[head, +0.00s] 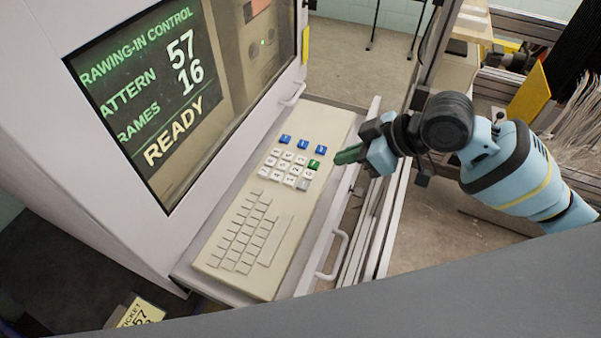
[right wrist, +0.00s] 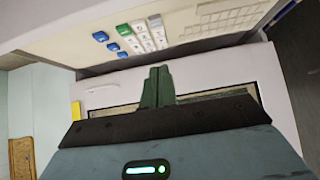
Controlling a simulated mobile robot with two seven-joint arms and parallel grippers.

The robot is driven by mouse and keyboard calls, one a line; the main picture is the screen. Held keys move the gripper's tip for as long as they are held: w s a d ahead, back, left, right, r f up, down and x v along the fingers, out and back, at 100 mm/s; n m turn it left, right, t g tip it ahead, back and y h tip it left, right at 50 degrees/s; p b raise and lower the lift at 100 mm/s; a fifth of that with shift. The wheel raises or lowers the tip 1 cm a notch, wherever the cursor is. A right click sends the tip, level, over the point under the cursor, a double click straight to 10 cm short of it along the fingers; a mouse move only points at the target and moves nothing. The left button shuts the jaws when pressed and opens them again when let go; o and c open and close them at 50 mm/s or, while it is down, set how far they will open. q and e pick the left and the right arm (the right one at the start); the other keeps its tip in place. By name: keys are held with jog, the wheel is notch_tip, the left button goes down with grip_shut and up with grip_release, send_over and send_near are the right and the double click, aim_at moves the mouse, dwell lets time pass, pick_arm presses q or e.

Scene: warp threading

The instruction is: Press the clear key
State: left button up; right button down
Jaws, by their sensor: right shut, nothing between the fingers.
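The cream key panel (head: 325,122) juts out below the screen of a console. Its keypad has white keys (head: 281,164), a row of three blue keys (head: 303,144), a green key (head: 314,164) and a grey key (head: 303,184). The key labels are too small to read, so I cannot tell which is the clear key. My right gripper (head: 338,157) is shut and empty, its green fingers just right of the keypad, apart from the keys. In the right wrist view the shut fingertips (right wrist: 158,70) point towards the panel, with the green key (right wrist: 124,30) beyond them.
The screen (head: 185,75) reads pattern 57, frames 16, READY. A larger keyboard (head: 245,232) fills the near part of the panel. Metal handles (head: 336,255) and rails stand along the panel's right edge. A yellow ticket (head: 141,314) lies at lower left.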

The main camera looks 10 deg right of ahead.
jog(key=shift+w+r, duration=0.1)
jog(key=shift+r, duration=0.1)
pick_arm(q)
jog(key=shift+d, duration=0.25)
pick_arm(e)
jog(key=shift+d, duration=0.1)
send_over(299, 182)
jog(key=s+d, duration=0.2)
jog(key=d, duration=0.1)
jog(key=f, duration=0.7)
jog(key=shift+a, duration=0.25)
notch_tip(299, 182, down, 2)
jog(key=shift+w+f, duration=0.15)
jog(key=shift+f, duration=0.05)
pick_arm(q)
jog(key=shift+s+a+f, duration=0.15)
jog(key=shift+s+f, duration=0.1)
pick_arm(e)
jog(key=shift+f, duration=0.85)
